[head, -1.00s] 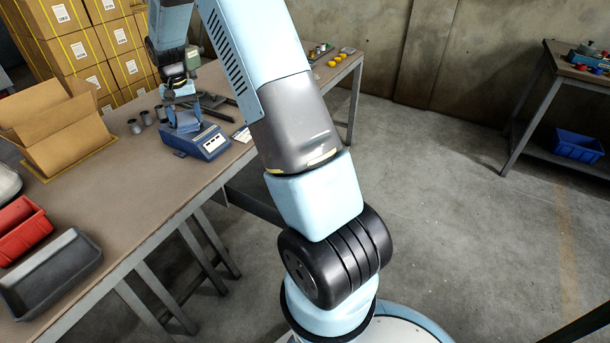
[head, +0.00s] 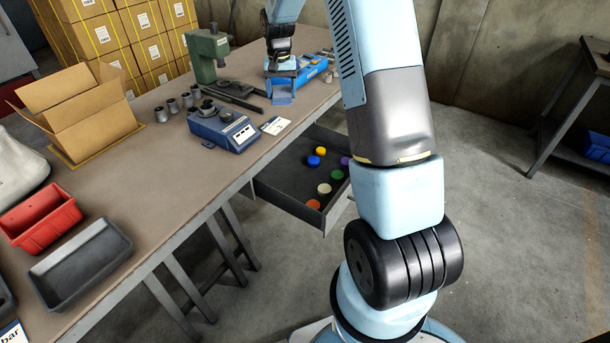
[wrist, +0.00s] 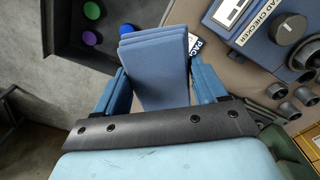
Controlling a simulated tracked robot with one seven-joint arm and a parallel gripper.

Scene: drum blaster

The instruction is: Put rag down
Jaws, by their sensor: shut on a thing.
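The rag (head: 281,93) is a folded blue cloth. It hangs from my gripper (head: 281,70) near the far part of the workbench (head: 165,165). In the wrist view the rag (wrist: 153,65) sits between the two blue fingers of my gripper (wrist: 158,88), which are shut on it. The rag overlaps part of the white card in that view. I cannot tell whether its lower edge touches the bench.
A blue checker device (head: 225,128) and a white card (head: 276,125) are on the bench. An open drawer (head: 290,200) holds several coloured caps. A green machine (head: 207,55), a cardboard box (head: 80,112), a red bin (head: 38,218) and a grey tray (head: 82,262) stand around. The middle front is bare.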

